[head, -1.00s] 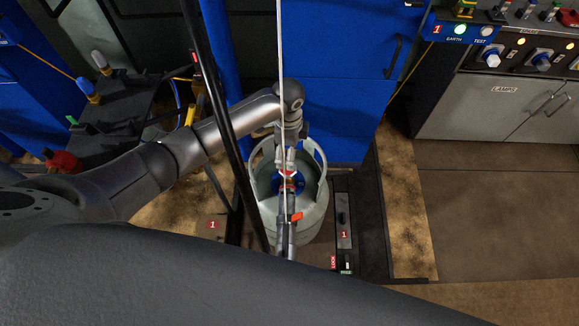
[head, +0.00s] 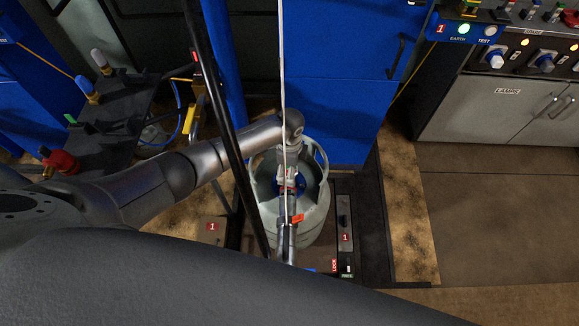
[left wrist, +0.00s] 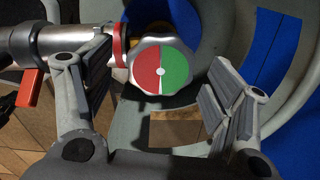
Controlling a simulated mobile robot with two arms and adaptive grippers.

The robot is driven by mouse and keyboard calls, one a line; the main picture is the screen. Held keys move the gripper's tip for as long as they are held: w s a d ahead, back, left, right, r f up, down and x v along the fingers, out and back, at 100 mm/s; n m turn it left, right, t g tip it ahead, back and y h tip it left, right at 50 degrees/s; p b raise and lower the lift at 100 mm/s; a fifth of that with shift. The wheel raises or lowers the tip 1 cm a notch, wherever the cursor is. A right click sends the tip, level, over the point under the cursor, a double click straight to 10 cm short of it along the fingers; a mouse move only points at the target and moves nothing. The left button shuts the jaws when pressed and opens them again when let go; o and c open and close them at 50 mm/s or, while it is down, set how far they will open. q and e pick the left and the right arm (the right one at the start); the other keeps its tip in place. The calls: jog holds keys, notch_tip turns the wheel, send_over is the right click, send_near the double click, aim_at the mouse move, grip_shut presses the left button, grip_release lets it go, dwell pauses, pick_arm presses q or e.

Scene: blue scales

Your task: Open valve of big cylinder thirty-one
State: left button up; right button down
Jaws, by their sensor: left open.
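The big gas cylinder (head: 311,212) is pale grey with a round collar and stands on the dark scale platform. Its valve knob (left wrist: 161,66), white-rimmed with a red half and a green half, faces the left wrist camera. A filling head with a red ring (left wrist: 119,45) and an orange-red lever (left wrist: 30,88) is joined at the knob's left. My left gripper (left wrist: 155,100) is open, its fingers on either side of the knob and apart from it. In the head view my left gripper (head: 289,178) is above the collar and partly hides the valve. My right gripper is not in view.
A scale panel marked 1 (head: 345,222) with LOCK and a switch lies right of the cylinder. Blue cabinets (head: 335,110) stand behind. A black pole and a thin pale cable pass in front. A dark rack (head: 105,125) stands at left. The floor at right is clear.

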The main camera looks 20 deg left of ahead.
pick_arm(q)
jog(key=shift+c, duration=0.3)
jog(key=c, duration=1)
jog(key=shift+o, duration=0.2)
